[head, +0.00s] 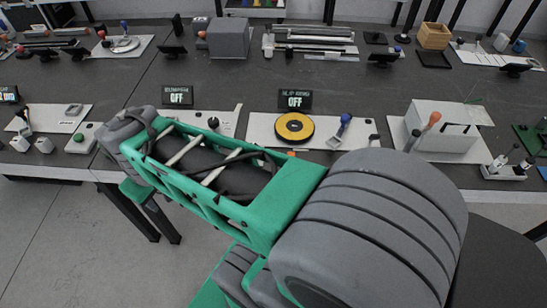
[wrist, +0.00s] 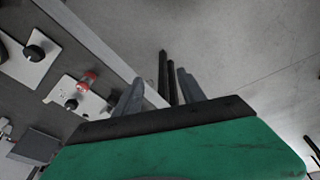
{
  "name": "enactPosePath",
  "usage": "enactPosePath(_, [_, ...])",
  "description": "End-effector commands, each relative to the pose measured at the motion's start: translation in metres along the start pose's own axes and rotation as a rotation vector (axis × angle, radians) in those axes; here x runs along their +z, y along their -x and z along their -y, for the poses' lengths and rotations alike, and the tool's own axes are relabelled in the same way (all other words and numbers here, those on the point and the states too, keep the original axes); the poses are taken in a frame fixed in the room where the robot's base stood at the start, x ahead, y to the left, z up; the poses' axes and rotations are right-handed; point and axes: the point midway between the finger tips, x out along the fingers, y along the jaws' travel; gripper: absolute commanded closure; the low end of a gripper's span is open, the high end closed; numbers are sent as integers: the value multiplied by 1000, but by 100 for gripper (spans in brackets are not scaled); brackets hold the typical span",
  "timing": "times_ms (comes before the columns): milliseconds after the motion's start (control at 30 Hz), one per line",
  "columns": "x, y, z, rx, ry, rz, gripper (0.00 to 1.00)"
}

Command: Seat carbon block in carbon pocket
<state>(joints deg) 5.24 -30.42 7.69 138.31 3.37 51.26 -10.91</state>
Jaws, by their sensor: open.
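My gripper (wrist: 160,92) shows in the wrist view as two grey fingers set apart, open, with nothing seen held between them. It is over the floor beside the bench edge, away from the things on the bench. In the head view my green and grey arm crosses the front of the bench and the fingers cannot be made out. I cannot pick out the carbon block or the carbon pocket for certain in either view; they may be too small or hidden behind my arm.
The dark bench (head: 255,70) carries several white plates and devices. A grey box (head: 228,38) and wooden box (head: 434,36) stand farther back. Bare floor (head: 60,230) lies in front.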

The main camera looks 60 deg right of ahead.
Motion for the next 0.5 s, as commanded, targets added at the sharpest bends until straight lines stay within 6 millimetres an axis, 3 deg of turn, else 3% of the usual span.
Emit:
enactPosePath(67, [-5,4,-62,59,38,80,53])
enactPosePath(133, [5,-1,-126,101,107,178,53])
enactPosePath(200, [32,-8,-189,112,187,290,53])
enactPosePath(300, [85,-17,-257,77,296,439,53])
enactPosePath(400, [134,-24,-296,16,377,540,53])
enactPosePath(500, [162,-30,-311,-26,423,585,53])
